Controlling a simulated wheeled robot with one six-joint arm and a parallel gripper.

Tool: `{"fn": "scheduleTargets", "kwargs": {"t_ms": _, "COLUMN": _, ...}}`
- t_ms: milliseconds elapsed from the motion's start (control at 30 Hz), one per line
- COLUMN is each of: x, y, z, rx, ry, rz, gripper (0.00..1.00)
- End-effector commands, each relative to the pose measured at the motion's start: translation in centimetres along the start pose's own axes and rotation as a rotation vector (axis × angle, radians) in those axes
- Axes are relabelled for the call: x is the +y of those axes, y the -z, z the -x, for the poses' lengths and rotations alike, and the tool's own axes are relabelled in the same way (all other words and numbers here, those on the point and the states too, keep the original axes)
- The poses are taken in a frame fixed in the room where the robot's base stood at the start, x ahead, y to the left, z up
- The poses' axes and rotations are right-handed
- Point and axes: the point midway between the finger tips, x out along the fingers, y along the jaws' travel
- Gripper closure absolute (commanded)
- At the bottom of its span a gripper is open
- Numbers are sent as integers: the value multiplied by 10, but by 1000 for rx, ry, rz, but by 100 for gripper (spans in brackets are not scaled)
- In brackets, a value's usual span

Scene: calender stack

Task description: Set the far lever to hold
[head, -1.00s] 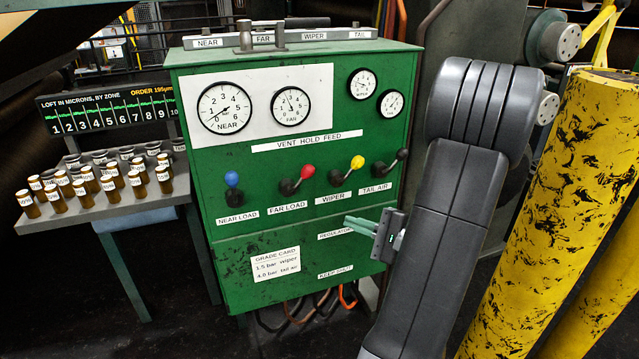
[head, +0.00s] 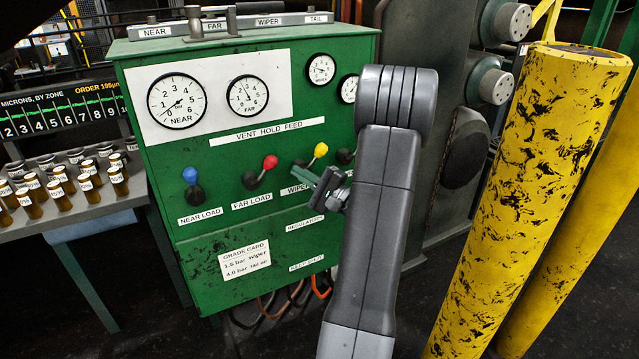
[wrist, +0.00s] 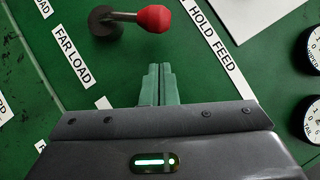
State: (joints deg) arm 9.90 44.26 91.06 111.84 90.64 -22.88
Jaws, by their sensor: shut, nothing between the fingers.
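The far lever has a red knob (head: 270,161) on a short shaft with a dark pivot, above the FAR LOAD label (head: 251,200) on the green cabinet. It leans up and to the right, toward the FEED end of the VENT HOLD FEED strip (head: 267,131). In the wrist view the red knob (wrist: 154,18) is just beyond my fingertips, with a gap between. My gripper (head: 297,170) is shut and empty, its green fingers pointing at the panel to the right of the red knob. The fingers also show in the wrist view (wrist: 160,70).
A blue-knobbed lever (head: 190,176) stands upright at left. A yellow-knobbed lever (head: 319,151) leans right close to my gripper. My arm partly hides the tail-air lever. A yellow post (head: 535,190) stands at right; a bench with small bottles (head: 60,185) is at left.

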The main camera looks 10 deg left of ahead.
Motion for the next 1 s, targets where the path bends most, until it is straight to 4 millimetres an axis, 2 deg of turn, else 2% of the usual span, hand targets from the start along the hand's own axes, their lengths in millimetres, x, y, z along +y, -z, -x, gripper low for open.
{"fn": "scheduleTargets", "kwargs": {"t_ms": 33, "x": -2, "y": -9, "z": -6, "rx": -2, "ry": -1, "rz": 0, "gripper": 100}}
{"fn": "scheduleTargets", "kwargs": {"t_ms": 233, "x": -1, "y": -24, "z": -21, "rx": 0, "ry": -1, "rz": 1, "gripper": 100}}
{"fn": "scheduleTargets", "kwargs": {"t_ms": 1000, "x": -3, "y": -30, "z": -26, "rx": 0, "ry": -29, "rz": 44, "gripper": 100}}
